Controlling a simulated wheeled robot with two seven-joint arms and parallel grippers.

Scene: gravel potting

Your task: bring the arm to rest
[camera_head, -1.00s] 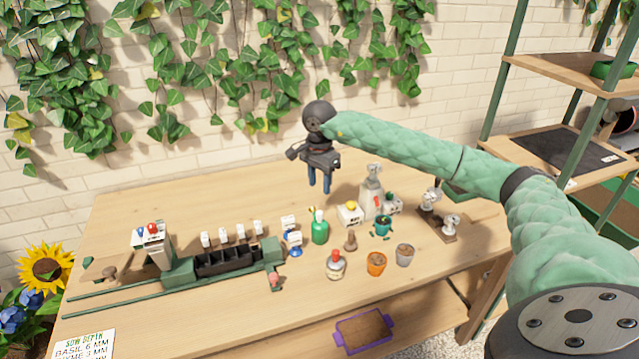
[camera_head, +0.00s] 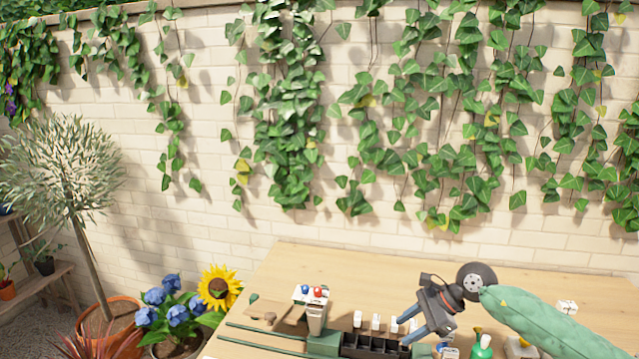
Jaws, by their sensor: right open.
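My right gripper (camera_head: 409,326) is at the lower right of the head view, at the end of my green-sleeved right arm. Its dark body tilts down to the left and its blue-grey fingers are open, with nothing seen between them. In the picture it overlaps the right part of the black divided tray (camera_head: 372,345) on the wooden table (camera_head: 345,262); I cannot tell the height between them. My left gripper is not in view.
A grey post with red and blue knobs (camera_head: 312,297) stands left of the tray. A green bottle (camera_head: 482,347) is partly cut off below my arm. A sunflower (camera_head: 219,288) and a potted tree (camera_head: 88,240) stand left of the table. The table's back strip is clear.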

